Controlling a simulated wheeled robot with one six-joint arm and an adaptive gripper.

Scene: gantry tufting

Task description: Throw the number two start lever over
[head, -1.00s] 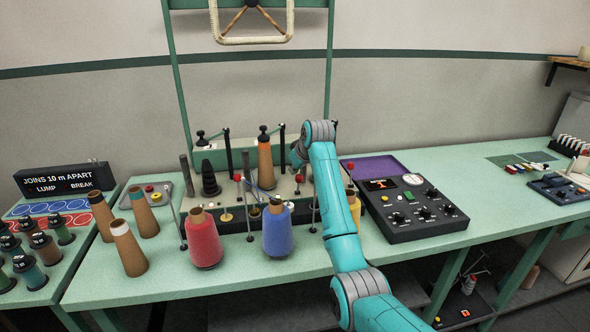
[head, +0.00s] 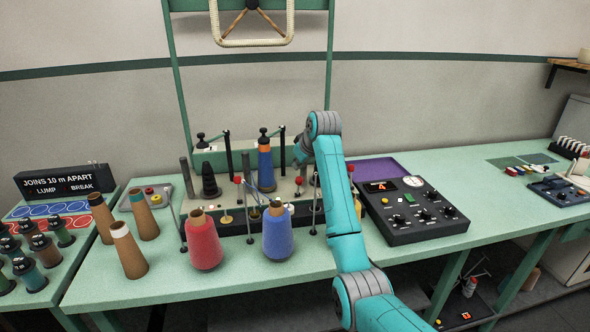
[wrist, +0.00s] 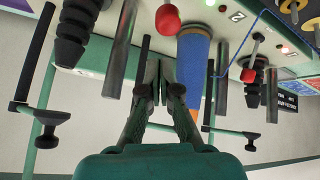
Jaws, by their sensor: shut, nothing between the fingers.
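A plate marked 2 (wrist: 237,15) shows on the machine's front in the wrist view. A red-knobbed lever (wrist: 168,20) stands near it, just beyond my fingers; it seems to be the number two lever, and in the head view its red knob (head: 298,180) is right of the middle cone. Another red-knobbed lever (wrist: 248,75) stands on the cone's other side, and in the head view it is at the left (head: 238,179). My gripper (wrist: 166,82) is shut and empty, apart from the levers. In the head view it is mostly hidden behind my arm.
A blue-wound cone (head: 265,165) stands between the levers, with dark posts and thin guide arms around it. Red (head: 204,240) and blue (head: 278,232) yarn cones stand in front. A control box (head: 412,208) with a lit display is at right.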

